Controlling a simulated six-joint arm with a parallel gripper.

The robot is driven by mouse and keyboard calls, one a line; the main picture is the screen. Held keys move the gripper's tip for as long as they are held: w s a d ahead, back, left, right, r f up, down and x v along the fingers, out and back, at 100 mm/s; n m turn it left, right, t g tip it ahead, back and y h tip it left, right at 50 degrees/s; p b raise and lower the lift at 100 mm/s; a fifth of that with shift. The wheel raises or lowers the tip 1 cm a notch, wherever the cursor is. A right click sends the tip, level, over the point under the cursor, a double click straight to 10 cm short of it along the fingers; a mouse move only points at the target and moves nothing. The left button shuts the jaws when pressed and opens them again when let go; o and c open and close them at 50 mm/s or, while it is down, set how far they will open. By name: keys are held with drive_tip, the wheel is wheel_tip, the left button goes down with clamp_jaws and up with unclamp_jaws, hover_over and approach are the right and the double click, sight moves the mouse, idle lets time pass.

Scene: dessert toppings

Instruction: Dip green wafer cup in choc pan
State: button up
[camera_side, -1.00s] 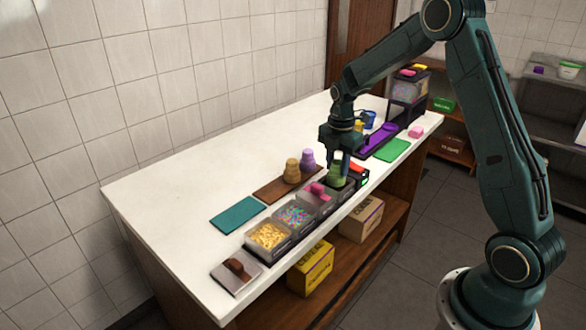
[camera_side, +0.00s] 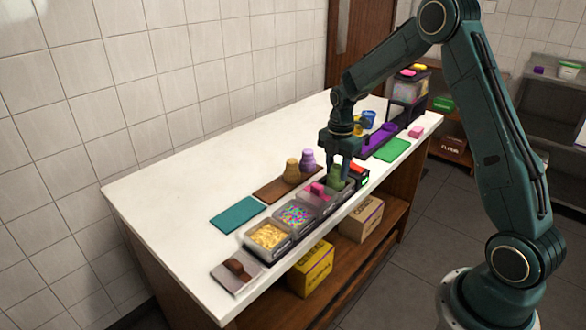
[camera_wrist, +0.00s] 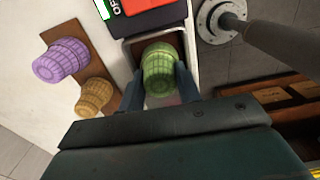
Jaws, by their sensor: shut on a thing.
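My gripper (camera_side: 342,172) is shut on the green wafer cup (camera_side: 337,179), which also shows between the fingers in the wrist view (camera_wrist: 160,68). The cup is at the pan (camera_side: 352,186) at the far end of the row of containers. In the wrist view, the pan's grey rim (camera_wrist: 127,56) surrounds the cup on the visible sides. The cup looks tilted in the side view. The pan's contents are mostly hidden by the cup and fingers, so I cannot tell how deep the cup sits.
A red and black unit (camera_wrist: 150,15) adjoins the pan. A purple cup (camera_side: 308,160) and a tan cup (camera_side: 291,170) stand on a brown board (camera_side: 272,193). Sprinkle (camera_side: 295,215) and yellow-topping (camera_side: 268,236) containers stand nearer. A teal mat (camera_side: 237,215) and green mat (camera_side: 391,150) are bare.

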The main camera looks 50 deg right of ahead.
sight(337, 166)
drive_tip(key=shift+f, duration=0.4)
drive_tip(key=shift+r, duration=0.5)
idle(1.0)
drive_tip(key=shift+r, duration=0.7)
drive_tip(key=shift+r, duration=0.35)
drive_tip(key=shift+r, duration=0.35)
drive_tip(key=shift+r, duration=0.2)
idle(0.5)
drive_tip(key=shift+r, duration=2.2)
